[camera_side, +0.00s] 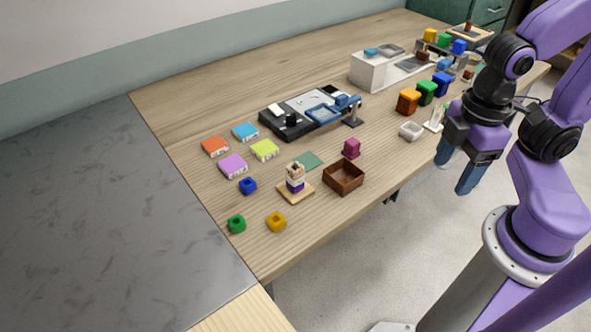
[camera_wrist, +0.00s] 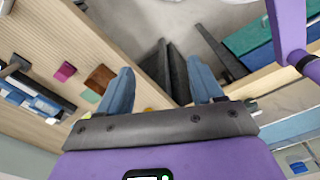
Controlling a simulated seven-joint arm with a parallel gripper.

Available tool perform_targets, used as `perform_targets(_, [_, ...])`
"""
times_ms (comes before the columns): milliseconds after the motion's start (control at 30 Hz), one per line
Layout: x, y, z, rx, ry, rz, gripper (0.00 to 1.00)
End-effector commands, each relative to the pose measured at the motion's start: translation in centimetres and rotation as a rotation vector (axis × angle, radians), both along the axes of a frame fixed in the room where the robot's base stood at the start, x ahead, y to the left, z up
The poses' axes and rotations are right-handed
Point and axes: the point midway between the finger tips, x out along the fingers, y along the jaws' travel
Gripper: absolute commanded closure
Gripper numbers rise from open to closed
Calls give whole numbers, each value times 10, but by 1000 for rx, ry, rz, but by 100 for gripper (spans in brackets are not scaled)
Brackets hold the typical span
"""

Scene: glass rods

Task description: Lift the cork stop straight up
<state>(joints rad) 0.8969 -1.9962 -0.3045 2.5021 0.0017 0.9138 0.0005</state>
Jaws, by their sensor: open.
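I cannot clearly single out a cork stop. The stack stands upright at the front middle of the table. My gripper (camera_side: 457,171) is far to its right, past the table's front edge, open and empty with its fingers down. In the wrist view my blue fingers are spread wide (camera_wrist: 163,72) with nothing between them. I cannot make out the stack in that view.
A brown open box (camera_side: 343,178) stands just right of the stack, with a magenta piece (camera_side: 351,148) behind it. Blue (camera_side: 248,186), green (camera_side: 237,223) and yellow (camera_side: 276,221) pieces lie left and in front. A black device (camera_side: 300,112) stands behind. Colored tiles lie left.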

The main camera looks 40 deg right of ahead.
Motion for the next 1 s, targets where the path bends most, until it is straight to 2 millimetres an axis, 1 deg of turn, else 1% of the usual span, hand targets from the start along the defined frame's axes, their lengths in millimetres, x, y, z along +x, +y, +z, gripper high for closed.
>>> perform_targets(67, [0,0,0,0,0,0,34])
perform_targets(167, [6,4,2,-1,0,7,34])
perform_targets(267, [21,15,7,-3,-1,30,34])
perform_targets(367, [43,31,13,-6,-1,69,34])
perform_targets(500, [80,54,23,-12,-2,131,34])
perform_targets(700, [133,84,33,-18,-1,220,34])
perform_targets(1000, [213,116,43,-26,3,352,34])
